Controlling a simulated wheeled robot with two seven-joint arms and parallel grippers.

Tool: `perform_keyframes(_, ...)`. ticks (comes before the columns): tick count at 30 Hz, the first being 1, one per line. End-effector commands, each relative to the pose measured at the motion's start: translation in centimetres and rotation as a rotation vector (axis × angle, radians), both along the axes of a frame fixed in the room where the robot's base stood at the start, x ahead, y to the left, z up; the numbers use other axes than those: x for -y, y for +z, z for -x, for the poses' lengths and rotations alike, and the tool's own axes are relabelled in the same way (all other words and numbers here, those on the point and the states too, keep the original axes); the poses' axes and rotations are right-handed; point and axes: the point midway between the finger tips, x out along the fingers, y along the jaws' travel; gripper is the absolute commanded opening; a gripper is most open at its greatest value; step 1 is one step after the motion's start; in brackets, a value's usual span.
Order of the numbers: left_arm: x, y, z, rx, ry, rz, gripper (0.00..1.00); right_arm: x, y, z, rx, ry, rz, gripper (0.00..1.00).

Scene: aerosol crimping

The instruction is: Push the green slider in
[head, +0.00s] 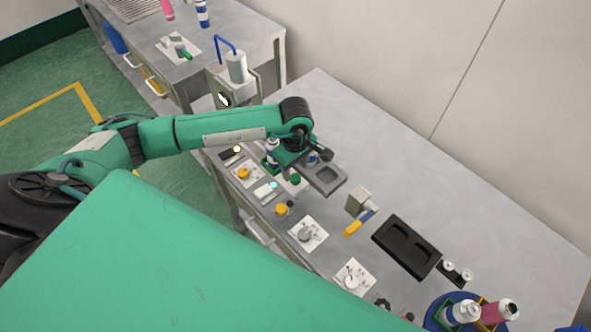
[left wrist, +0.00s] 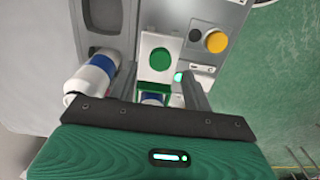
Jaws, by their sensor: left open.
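A green bracket-like part (head: 268,166), which looks like the green slider, sits on the bench's front side beside a white-and-blue can (head: 272,150). My left arm partly covers it. In the left wrist view, a green part (left wrist: 153,86) on a white plate lies between the fingers, largely hidden by the gripper's dark edge. How far it is pushed in cannot be told. My left gripper (head: 292,160) is over this station, pointing down; its fingers stand apart and empty in the left wrist view (left wrist: 160,82). Contact with the slider cannot be seen. My right gripper is not in view.
A green round button (head: 295,180) and a yellow knob (head: 281,209) are close by. A grey tray (head: 328,183) stands right beside the gripper. A black two-well tray (head: 407,247) lies farther right. The rear of the bench (head: 420,170) is clear.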

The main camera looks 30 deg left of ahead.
Motion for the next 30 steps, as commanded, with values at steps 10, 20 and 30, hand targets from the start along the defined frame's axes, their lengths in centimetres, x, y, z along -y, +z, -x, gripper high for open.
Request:
perform_keyframes(10,0.1,-3.6,0.1,0.0,0.0,0.001,0.5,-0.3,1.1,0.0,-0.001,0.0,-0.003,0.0)
perform_keyframes(20,0.0,-3.7,0.0,0.001,-0.001,0.001,0.4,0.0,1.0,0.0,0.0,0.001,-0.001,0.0)
perform_keyframes(30,0.0,-3.7,0.0,0.001,0.0,0.0,0.0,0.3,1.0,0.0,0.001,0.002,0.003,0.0)
